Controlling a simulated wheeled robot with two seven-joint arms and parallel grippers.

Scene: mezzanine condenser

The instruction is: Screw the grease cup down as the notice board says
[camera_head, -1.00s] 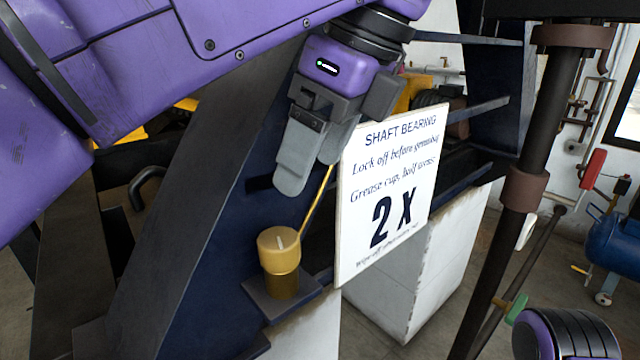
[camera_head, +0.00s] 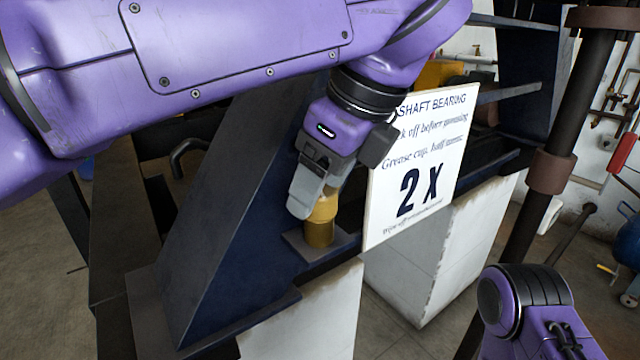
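The brass grease cup (camera_head: 320,232) stands upright on a small dark ledge, its cap partly hidden by my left gripper (camera_head: 318,195). The gripper points down over the cap, with one grey finger in front and the other behind to the right. Whether the fingers press on the cap cannot be told. The white notice board (camera_head: 418,165) stands just right of the cup. It reads "SHAFT BEARING", "Grease cup, half turns:" and a large "2 X"; the gripper and wrist cover part of its left edge. My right gripper is out of view; only part of my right arm shows at lower right.
A dark blue sloping frame (camera_head: 235,210) rises left of the cup. White tiled blocks (camera_head: 455,250) stand below and behind the board. A dark vertical post (camera_head: 550,130) is at right, with a red object (camera_head: 621,152) beyond it.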

